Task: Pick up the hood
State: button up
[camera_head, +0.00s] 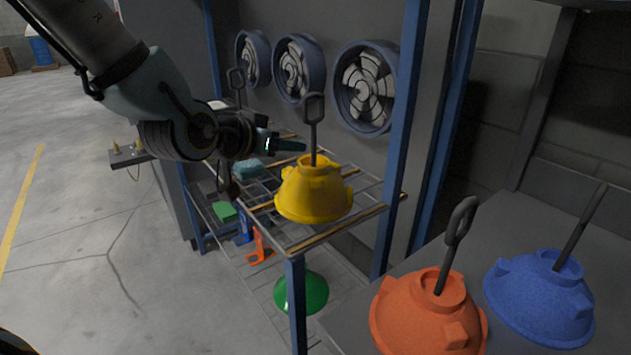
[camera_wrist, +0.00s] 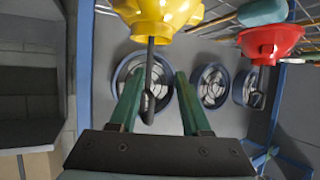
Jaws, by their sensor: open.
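A yellow hood (camera_head: 313,192) stands upright on a wire shelf, its dark looped handle (camera_head: 314,112) pointing up. My gripper (camera_head: 298,145) is level with the handle's stem, its tips just left of it in the head view. In the wrist view, which is upside down, the yellow hood (camera_wrist: 158,14) is at the top. Its handle (camera_wrist: 150,75) shows between the open green fingers of my gripper (camera_wrist: 158,78), nearer the left finger. The fingers hold nothing. Whether the stem lies within the jaws or just beyond the tips I cannot tell.
A red hood (camera_wrist: 270,42) stands beside the yellow one in the wrist view. Orange (camera_head: 428,312) and blue (camera_head: 541,297) hoods rest on a surface at right. A green hood (camera_head: 301,293) is lower down. Wall fans (camera_head: 365,88) and a blue post (camera_head: 398,140) stand behind.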

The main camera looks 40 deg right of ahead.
aim_at(312, 141)
jog(key=shift+h, duration=0.3)
jog(key=d, duration=0.3)
jog(key=d+f+b, duration=0.1)
jog(key=d, duration=0.1)
jog(key=shift+w+d, duration=0.15)
jog(key=shift+d, duration=0.05)
jog(key=shift+p+x, duration=0.8)
jog(key=shift+x, duration=2.1)
jog(key=shift+r, duration=0.15)
grip_shut()
